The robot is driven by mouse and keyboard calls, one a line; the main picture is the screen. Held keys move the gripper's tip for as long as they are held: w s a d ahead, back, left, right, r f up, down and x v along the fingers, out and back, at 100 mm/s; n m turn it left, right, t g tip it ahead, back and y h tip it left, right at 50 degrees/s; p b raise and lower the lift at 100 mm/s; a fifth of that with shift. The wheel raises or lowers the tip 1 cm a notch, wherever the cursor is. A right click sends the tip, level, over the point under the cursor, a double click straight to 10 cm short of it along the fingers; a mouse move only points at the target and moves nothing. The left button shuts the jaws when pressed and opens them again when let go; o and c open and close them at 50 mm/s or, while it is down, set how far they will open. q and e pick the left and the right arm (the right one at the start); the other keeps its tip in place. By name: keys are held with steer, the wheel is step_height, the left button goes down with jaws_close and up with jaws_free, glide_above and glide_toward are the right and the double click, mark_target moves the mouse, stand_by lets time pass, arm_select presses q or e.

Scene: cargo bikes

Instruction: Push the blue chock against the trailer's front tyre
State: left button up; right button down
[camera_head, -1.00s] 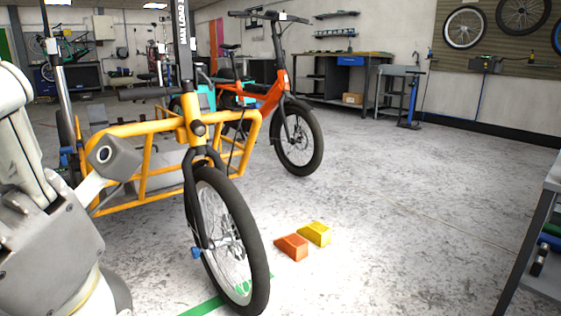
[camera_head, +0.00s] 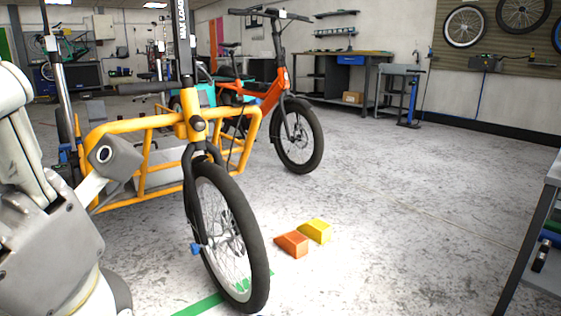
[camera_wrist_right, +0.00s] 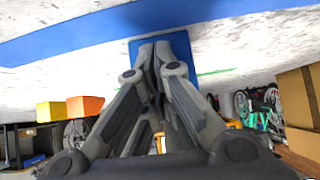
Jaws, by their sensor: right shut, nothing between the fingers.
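In the right wrist view, a blue block (camera_wrist_right: 134,52), seemingly the blue chock, lies on the floor directly behind my right gripper (camera_wrist_right: 163,45). The gripper is shut and empty, and its fingers cover most of the block. I cannot tell whether they touch it. In the head view, the yellow cargo frame (camera_head: 150,126) has one large front wheel with a black tyre (camera_head: 256,262). The blue chock cannot be made out in the head view, so its gap to the tyre is unclear. My left gripper is out of view.
An orange block (camera_head: 292,244) and a yellow block (camera_head: 316,231) lie on the floor right of the tyre. An orange bike (camera_head: 265,98) stands behind. A grey bench (camera_head: 535,230) edges the right side. A blue floor stripe (camera_wrist_right: 60,45) crosses the wrist view.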

steer(key=shift+w+a+b, duration=0.85)
steer(key=shift+w+a, duration=0.25)
steer(key=shift+w, duration=0.3)
steer(key=shift+p+v, duration=0.85)
steer(key=shift+p, duration=0.35)
steer(key=s+d+r+p, duration=0.1)
steer(key=p, duration=0.1)
steer(key=s+d+r+p, duration=0.1)
steer(key=s+p, duration=0.1)
steer(key=p, duration=0.1)
steer(key=shift+d, duration=0.2)
steer(key=shift+f, duration=0.1)
steer(key=shift+s, duration=0.1)
